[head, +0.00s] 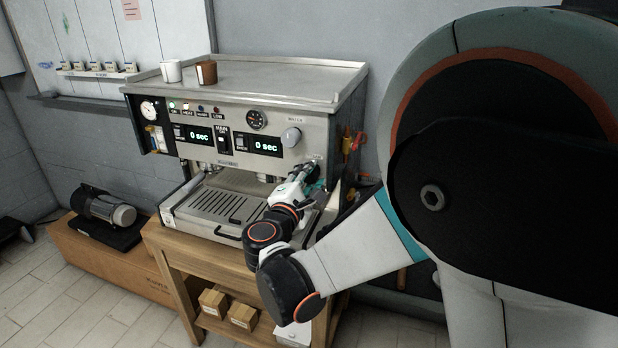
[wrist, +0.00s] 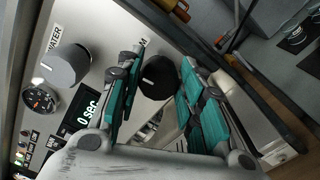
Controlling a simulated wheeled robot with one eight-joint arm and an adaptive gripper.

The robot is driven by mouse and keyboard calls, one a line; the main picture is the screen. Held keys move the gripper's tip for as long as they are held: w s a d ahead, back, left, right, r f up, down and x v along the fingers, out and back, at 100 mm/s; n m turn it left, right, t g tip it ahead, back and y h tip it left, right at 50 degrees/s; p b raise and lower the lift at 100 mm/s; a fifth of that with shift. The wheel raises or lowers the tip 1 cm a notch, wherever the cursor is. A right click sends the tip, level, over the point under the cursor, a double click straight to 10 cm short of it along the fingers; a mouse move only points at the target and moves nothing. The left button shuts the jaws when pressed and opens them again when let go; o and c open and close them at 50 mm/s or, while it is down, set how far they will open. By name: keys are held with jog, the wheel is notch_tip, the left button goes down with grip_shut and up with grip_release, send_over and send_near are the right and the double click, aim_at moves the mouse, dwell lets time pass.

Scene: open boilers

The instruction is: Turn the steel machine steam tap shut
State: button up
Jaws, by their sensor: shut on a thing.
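The steel machine (head: 230,165) stands on a wooden table in the head view. Its steam tap is a black round knob with a white line, seen in the wrist view (wrist: 156,78) on the steel front panel, beside a partly covered label. My gripper (wrist: 160,66) has its teal-padded fingers on either side of this knob, shut on it. In the head view my gripper (head: 302,185) reaches the lower right of the machine's front and largely hides the tap there.
A grey water knob (wrist: 64,66) and a pressure gauge (wrist: 40,97) sit on the panel beside the tap. Below is the drip tray (head: 222,205). Two cups (head: 172,71) stand on the machine's top. Coloured tool handles (head: 352,142) hang at its right side.

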jog(key=shift+f+m, duration=0.1)
jog(key=shift+m, duration=0.4)
jog(key=o, duration=1.1)
jog(key=shift+c, duration=0.2)
jog(key=v, duration=1.2)
